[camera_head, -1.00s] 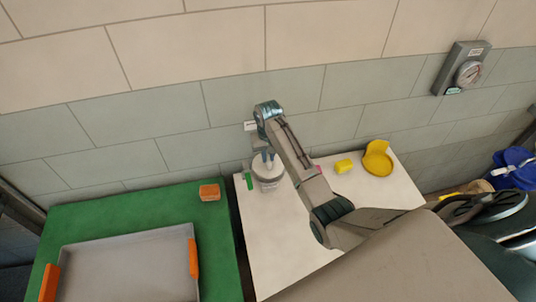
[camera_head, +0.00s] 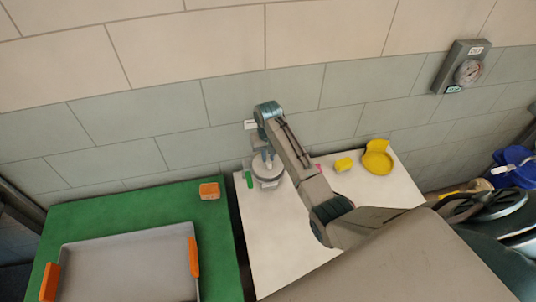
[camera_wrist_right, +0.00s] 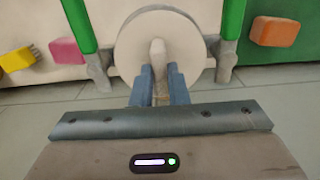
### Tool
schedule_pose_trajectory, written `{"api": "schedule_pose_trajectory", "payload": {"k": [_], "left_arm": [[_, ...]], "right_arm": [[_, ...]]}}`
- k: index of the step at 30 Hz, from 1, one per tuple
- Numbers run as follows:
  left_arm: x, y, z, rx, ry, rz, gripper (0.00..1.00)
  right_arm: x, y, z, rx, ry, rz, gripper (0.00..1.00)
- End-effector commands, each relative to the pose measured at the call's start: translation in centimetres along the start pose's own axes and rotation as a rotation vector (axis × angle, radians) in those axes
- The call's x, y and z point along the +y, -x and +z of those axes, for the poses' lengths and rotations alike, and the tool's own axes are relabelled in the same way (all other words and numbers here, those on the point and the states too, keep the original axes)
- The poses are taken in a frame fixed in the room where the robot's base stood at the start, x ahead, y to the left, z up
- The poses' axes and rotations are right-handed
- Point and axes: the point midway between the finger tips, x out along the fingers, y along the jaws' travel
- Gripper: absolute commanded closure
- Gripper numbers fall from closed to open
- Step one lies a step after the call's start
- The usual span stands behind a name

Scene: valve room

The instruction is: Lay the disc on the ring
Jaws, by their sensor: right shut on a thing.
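A pale grey disc (camera_head: 261,169) with a central knob is at the back left of the white table. My right gripper (camera_head: 266,156) comes down over it from above. In the right wrist view, the blue fingers (camera_wrist_right: 159,88) are shut on the knob (camera_wrist_right: 158,52) of the disc (camera_wrist_right: 133,45). A pale round rim, apparently the ring (camera_head: 270,185), shows just under the disc in the head view. The disc hides most of it, and I cannot tell whether the two touch. My left gripper is not in view.
Green posts (camera_wrist_right: 233,18) stand on both sides of the disc. A pink block (camera_head: 318,168), a yellow block (camera_head: 344,165) and a yellow dish (camera_head: 377,162) sit to the right. The green table (camera_head: 120,212) holds an orange block (camera_head: 209,191) and a grey tray (camera_head: 125,238).

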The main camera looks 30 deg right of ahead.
Motion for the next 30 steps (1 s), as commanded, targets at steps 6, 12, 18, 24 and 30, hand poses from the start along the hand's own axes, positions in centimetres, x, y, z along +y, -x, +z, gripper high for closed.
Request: {"api": "schedule_pose_trajectory", "payload": {"k": [6,12,18,24,30], "left_arm": [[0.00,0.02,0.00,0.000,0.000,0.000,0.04],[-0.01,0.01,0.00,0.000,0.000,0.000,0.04],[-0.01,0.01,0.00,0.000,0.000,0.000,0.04],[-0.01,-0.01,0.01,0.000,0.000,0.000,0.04],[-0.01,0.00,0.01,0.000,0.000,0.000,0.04]], "right_arm": [[-0.02,0.08,-0.04,0.001,0.000,0.000,1.00],[-0.02,0.09,-0.04,0.001,0.000,0.000,0.76],[-0.01,0.05,-0.02,0.000,0.000,0.000,0.60],[0.01,-0.06,0.04,-0.001,0.000,0.000,0.42],[0.00,-0.02,0.02,-0.001,0.000,0.000,0.42]]}}
